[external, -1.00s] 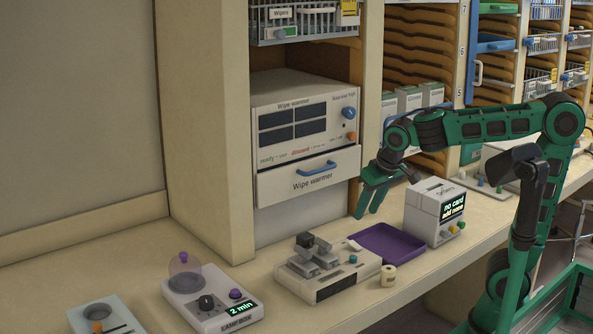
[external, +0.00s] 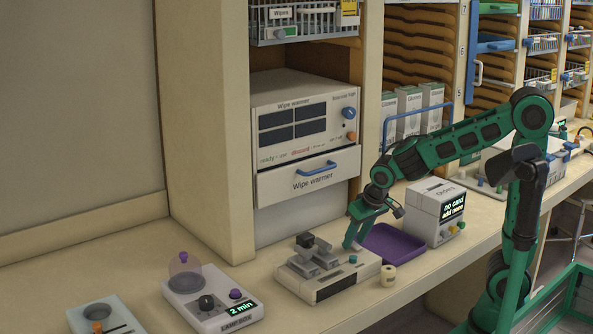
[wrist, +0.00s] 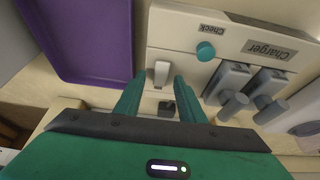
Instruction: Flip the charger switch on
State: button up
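The charger (external: 330,291) is a cream box on the counter; its label and body also show in the wrist view (wrist: 175,30). A small white switch (wrist: 161,73) sits on its top face near the edge facing the purple tray. My gripper (wrist: 158,90) is open and empty, with green fingers apart and pointing down at the charger. In the wrist view the switch appears between the fingertips, slightly beyond them; I cannot tell if they touch it. In the external view my gripper (external: 352,242) hides the switch. I cannot read the switch's position.
A teal check button (wrist: 205,51) and grey holders (wrist: 228,80) are beside the switch. A purple tray (external: 395,246), cream roll (external: 388,275) and white card box (external: 424,222) stand close by. The lamp box (external: 206,302) is left, with bare counter between.

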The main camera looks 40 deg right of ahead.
grip_shut()
jog(key=shift+w+g, duration=0.4)
jog(key=shift+g, duration=0.4)
jog(key=shift+w+f+g, duration=0.1)
jog(key=shift+w+g, duration=0.1)
jog(key=shift+g, duration=0.6)
jog(key=shift+w+g, duration=0.2)
jog(key=shift+g, duration=0.6)
grip_release()
notch_tip(320, 180, up, 11)
jog(key=shift+w+f, duration=0.15)
jog(key=shift+w, duration=0.1)
